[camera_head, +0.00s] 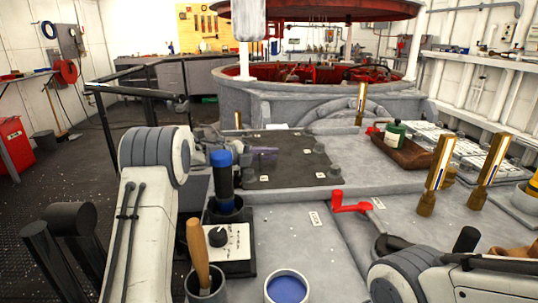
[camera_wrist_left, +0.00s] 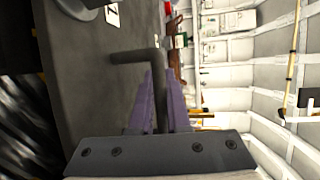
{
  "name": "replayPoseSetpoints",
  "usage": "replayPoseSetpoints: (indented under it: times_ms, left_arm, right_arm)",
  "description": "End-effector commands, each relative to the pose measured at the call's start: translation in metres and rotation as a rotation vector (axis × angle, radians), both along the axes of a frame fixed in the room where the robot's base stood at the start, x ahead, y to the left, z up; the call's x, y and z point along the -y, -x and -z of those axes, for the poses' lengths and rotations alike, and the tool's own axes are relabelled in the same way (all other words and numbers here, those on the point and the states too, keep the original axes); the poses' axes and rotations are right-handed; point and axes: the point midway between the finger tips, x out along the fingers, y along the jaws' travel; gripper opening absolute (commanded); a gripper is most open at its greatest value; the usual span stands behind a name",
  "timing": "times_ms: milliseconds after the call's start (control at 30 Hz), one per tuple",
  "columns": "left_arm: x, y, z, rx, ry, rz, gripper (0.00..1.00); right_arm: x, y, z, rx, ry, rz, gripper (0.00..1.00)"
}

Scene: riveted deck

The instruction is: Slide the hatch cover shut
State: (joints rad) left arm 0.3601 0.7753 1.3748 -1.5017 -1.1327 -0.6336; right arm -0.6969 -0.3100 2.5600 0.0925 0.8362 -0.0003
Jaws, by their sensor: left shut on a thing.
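The hatch cover (camera_head: 300,163) looks like a dark flat plate on the grey deck, with small round fittings and white labels near its edges. My left gripper (camera_head: 264,153), with purple fingers, is over its left part. In the left wrist view, the purple fingers of my left gripper (camera_wrist_left: 157,95) are shut on a dark bent handle (camera_wrist_left: 135,56) that stands out from the dark plate (camera_wrist_left: 95,55). In the head view the handle is hard to make out behind the fingers. My right arm shows at lower right, but its gripper is not in view.
A brown tray (camera_head: 407,154) with a green bottle (camera_head: 394,135) stands right of the plate. A red lever (camera_head: 350,203) is in front. A blue-topped cylinder (camera_head: 222,175) stands near my left arm. Brass posts (camera_head: 437,175) rise at right. A large round opening (camera_head: 315,75) lies behind.

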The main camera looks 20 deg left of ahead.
Motion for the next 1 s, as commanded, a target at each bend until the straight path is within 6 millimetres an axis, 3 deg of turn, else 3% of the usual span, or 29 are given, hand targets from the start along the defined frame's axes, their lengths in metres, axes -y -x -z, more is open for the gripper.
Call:
replayPoseSetpoints:
  times_ms: [333,700,1000]
  left_arm:
    - [-0.002,0.001,0.001,-0.002,-0.001,0.0,0.0]
    - [-0.068,0.025,0.0,-0.003,0.0,-0.005,0.0]
    - [-0.079,0.03,0.001,-0.002,0.0,-0.005,0.0]
  right_arm:
    - [0.0,0.0,-0.001,0.0,0.0,0.0,0.0]
    - [0.0,0.0,-0.018,0.0,0.0,0.0,0.0]
    - [0.0,0.0,-0.018,0.0,0.0,0.0,0.0]
